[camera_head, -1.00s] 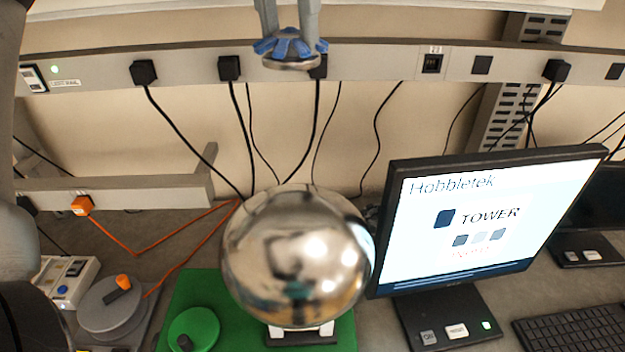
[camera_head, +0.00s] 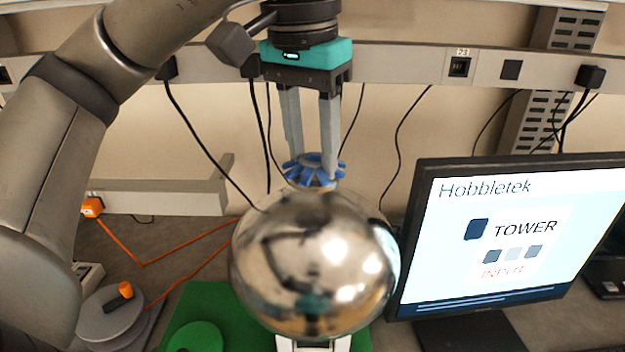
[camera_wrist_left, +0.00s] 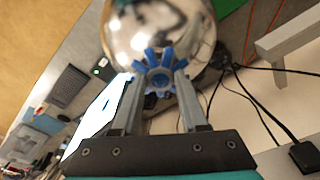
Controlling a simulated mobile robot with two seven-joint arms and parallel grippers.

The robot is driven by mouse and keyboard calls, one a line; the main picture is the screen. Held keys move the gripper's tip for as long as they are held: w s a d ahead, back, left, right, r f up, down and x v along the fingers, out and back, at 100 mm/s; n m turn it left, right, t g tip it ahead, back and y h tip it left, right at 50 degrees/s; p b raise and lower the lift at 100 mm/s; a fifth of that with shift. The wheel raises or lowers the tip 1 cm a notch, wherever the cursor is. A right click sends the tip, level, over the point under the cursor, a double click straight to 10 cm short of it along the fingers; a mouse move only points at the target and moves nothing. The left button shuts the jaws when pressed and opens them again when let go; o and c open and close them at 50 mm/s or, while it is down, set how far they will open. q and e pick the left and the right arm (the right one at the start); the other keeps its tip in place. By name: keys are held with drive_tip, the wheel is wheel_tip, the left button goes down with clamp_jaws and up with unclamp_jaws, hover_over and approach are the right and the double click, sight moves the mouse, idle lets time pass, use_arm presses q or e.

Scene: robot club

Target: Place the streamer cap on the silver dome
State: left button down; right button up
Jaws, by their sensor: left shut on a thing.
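The silver dome (camera_head: 315,265) is a large shiny ball on a white support, in the middle of the head view. It also shows at the top of the left wrist view (camera_wrist_left: 150,28). The streamer cap (camera_head: 315,168) is a small blue ribbed disc with fins around a greyish underside. My left gripper (camera_head: 314,165) points down and is shut on the cap, right over the top of the dome. The cap also shows between the fingers in the left wrist view (camera_wrist_left: 158,74). I cannot tell whether the cap touches the dome. My right gripper is not in view.
A monitor (camera_head: 500,238) stands close to the right of the dome. A socket rail (camera_head: 410,66) with hanging black cables runs behind.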

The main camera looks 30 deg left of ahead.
sight(311, 160)
use_arm(q)
wheel_tip(311, 160, down, 4)
drive_tip(key=shift+r, duration=0.25)
drive_tip(key=shift+f, duration=0.1)
drive_tip(key=shift+c, duration=2.2)
unclamp_jaws()
drive_tip(key=shift+r, duration=0.2)
wheel_tip(311, 160, up, 12)
drive_tip(key=s+p, duration=0.1)
drive_tip(key=p, duration=0.2)
drive_tip(key=shift+s+p, duration=0.25)
drive_tip(key=shift+p, duration=0.1)
